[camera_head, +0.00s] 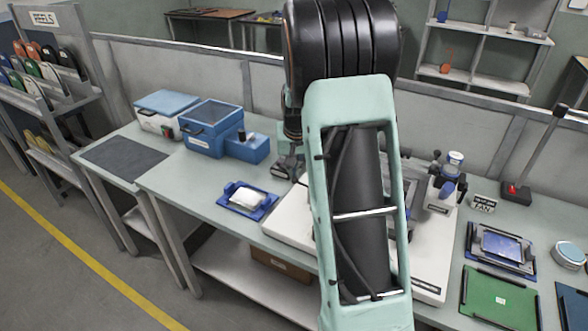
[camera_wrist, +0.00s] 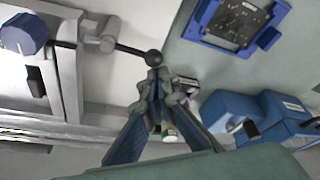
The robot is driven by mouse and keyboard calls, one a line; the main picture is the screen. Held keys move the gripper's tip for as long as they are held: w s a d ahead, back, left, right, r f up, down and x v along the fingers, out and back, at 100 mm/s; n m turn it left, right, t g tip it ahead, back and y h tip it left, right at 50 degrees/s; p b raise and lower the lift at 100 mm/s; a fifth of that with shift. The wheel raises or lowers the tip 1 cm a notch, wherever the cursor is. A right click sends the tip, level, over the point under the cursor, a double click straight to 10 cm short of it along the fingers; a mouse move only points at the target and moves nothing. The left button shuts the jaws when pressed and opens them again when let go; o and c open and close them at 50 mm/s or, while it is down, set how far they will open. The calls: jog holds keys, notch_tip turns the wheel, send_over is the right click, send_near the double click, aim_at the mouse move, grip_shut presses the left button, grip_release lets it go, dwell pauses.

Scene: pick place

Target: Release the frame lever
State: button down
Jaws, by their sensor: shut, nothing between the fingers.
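The lever shows in the wrist view as a thin dark rod with a black ball knob (camera_wrist: 154,58). The rod runs left to a grey pivot block (camera_wrist: 100,35) beside a pale metal frame (camera_wrist: 66,70). My gripper (camera_wrist: 158,77) is shut and empty, its tips right at the ball knob. I cannot tell whether they touch it. In the head view my gripper (camera_head: 287,168) is at the left edge of the white machine base (camera_head: 285,215). My arm hides the lever and much of the machine there.
A blue holder (camera_head: 264,207) lies left of the machine; in the wrist view it (camera_wrist: 207,12) carries a dark circuit board. Behind it stand a blue box (camera_head: 248,148) and a lidded blue bin (camera_head: 205,139).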

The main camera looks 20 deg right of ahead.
jog(key=shift+s+a+n+y+b, duration=0.3)
jog(key=shift+n+b, duration=0.2)
jog(key=shift+n, duration=0.3)
jog(key=n+b, duration=0.1)
jog(key=s+a+n+b, duration=0.1)
jog(key=shift+f+n+y, duration=0.15)
jog(key=shift+n+y, duration=0.15)
jog(key=shift+y, duration=0.1)
jog(key=n, duration=0.1)
jog(key=s+a+n+y+b, duration=0.1)
jog(key=n, duration=0.1)
jog(key=shift+s+a+n, duration=0.1)
jog(key=shift+s+n, duration=0.15)
jog(key=shift+n, duration=0.05)
jog(key=s+n, duration=0.1)
jog(key=n+y+b, duration=0.1)
jog(key=n, duration=0.1)
jog(key=shift+s+a+n+g, duration=0.3)
jog(key=shift+s, duration=0.1)
jog(key=s+n, duration=0.1)
jog(key=n, duration=0.1)
jog(key=s+n+g+y, duration=0.1)
jog(key=n, duration=0.1)
jog(key=shift+s, duration=0.1)
jog(key=shift+d+r, duration=0.15)
jog(key=shift+r, duration=0.05)
